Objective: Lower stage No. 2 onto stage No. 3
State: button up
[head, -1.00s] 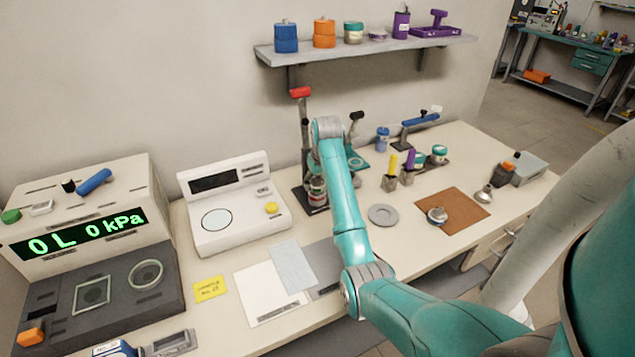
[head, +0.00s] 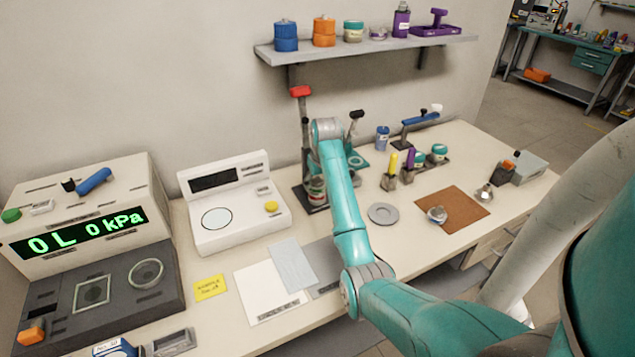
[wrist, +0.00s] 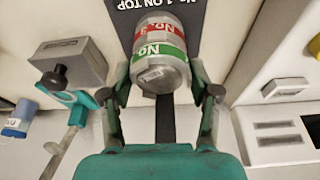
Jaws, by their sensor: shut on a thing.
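In the wrist view, stage No. 2 (wrist: 160,75), a grey metal cylinder with a green band, sits between the fingers of my gripper (wrist: 163,88). The gripper is shut on it. Stage No. 3 (wrist: 155,32), with a red band, lies directly beyond it and lined up with it; they look touching or nearly so, and I cannot make out a gap. In the head view, part of the stack (head: 317,190) shows on the dark stand base beside my arm, and my gripper is hidden there.
A stand with a red top (head: 300,92) rises close beside my arm. A dark plate reading "No. 1 ON TOP" (wrist: 165,8) shows in the wrist view. A white instrument (head: 238,212) stands to the left; a grey disc (head: 382,213) and brown mat (head: 466,209) lie to the right.

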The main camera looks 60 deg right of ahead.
jog(key=shift+f, duration=0.15)
jog(key=o, duration=1.3)
jog(key=v, duration=0.7)
jog(key=shift+r, duration=0.3)
jog(key=shift+f, duration=0.1)
